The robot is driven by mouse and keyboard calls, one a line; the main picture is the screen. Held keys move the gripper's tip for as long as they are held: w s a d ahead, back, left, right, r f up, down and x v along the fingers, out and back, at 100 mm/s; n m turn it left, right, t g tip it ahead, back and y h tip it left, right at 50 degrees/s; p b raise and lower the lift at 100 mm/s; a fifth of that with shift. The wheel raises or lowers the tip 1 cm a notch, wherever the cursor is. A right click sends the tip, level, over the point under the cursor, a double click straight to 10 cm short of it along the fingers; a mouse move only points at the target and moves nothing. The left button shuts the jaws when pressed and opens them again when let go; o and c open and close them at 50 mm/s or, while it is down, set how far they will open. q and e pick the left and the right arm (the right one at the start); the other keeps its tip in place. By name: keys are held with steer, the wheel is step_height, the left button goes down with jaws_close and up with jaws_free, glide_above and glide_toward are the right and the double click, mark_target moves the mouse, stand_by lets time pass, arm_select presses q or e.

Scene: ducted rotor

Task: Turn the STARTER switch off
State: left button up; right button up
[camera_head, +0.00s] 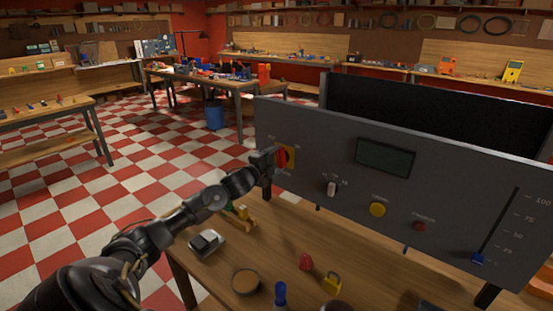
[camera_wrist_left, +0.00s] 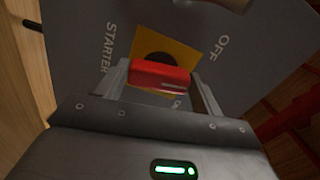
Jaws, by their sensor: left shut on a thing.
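The STARTER switch has a red handle (camera_head: 281,158) on a yellow plate (camera_head: 291,157), at the left end of the grey control panel (camera_head: 330,178). In the left wrist view the red handle (camera_wrist_left: 160,75) lies between the two fingers of my left gripper (camera_wrist_left: 163,85), which is shut on it. The word STARTER reads to the left of the yellow plate (camera_wrist_left: 155,47) and OFF to its upper right. Another label below right is partly hidden by the handle and gripper. My left gripper (camera_head: 270,160) also shows at the switch in the head view. My right gripper is not in view.
The panel also carries a dark display (camera_head: 385,157), a white toggle (camera_head: 331,189), a yellow button (camera_head: 377,209), a red button (camera_head: 420,226) and a blue slider (camera_head: 477,258). A padlock (camera_head: 332,283) and a round tin (camera_head: 246,281) are among small things on the wooden table.

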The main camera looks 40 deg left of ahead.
arm_select(q)
steer(key=n+p, duration=0.2)
steer(key=n, duration=0.3)
steer(key=shift+f+n+p, duration=0.15)
steer(key=shift+n+p, duration=0.35)
steer(key=shift+n, duration=0.5)
steer(key=shift+o, duration=0.2)
steer(key=o, duration=1)
steer(key=shift+c, duration=0.2)
